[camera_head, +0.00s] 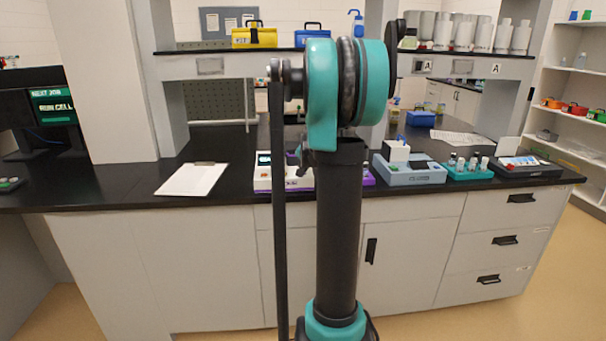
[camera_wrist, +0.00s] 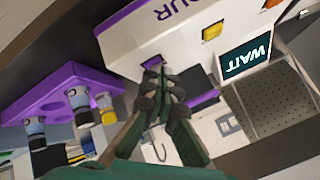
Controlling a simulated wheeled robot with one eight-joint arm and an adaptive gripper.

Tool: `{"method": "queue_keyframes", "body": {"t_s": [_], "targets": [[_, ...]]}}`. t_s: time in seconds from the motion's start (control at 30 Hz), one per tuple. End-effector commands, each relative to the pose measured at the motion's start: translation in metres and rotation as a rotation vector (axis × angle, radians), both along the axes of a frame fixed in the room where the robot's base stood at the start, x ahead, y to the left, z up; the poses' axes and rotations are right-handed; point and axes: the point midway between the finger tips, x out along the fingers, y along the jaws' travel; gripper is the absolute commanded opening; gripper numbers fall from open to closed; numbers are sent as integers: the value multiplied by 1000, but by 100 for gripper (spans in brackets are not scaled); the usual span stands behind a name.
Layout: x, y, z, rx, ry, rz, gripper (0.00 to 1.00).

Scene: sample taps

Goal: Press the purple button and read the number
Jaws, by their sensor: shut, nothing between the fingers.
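A white device (camera_wrist: 135,40) with purple edging fills the upper middle of the wrist view. Its dark screen (camera_wrist: 246,58) reads "WAIT", turned in the picture. A purple patch that looks like the purple button (camera_wrist: 181,67) shows just beyond my fingertips and is partly hidden by them. I cannot tell whether they touch it. A yellow button (camera_wrist: 212,31) sits between the purple patch and the picture's top right. My gripper (camera_wrist: 162,76) is shut and empty. In the head view the white device (camera_head: 265,184) stands on the counter, partly hidden by my arm.
A purple rack (camera_wrist: 48,103) with several vials stands left of my gripper in the wrist view. In the head view a clipboard (camera_head: 192,179) lies left of the device. A blue-grey instrument (camera_head: 410,177) and a teal vial rack (camera_head: 470,175) stand to the right.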

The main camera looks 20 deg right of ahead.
Motion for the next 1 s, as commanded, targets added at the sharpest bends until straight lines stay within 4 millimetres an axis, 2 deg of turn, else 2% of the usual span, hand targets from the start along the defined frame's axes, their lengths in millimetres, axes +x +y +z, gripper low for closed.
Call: {"method": "queue_keyframes", "body": {"t_s": [0.33, 0.7, 1.0], "targets": [[0, 0, 1, 0, 0, 0, 0], [0, 0, 15, 0, 0, 0, 0], [0, 0, 16, 0, 0, 0, 0]]}}
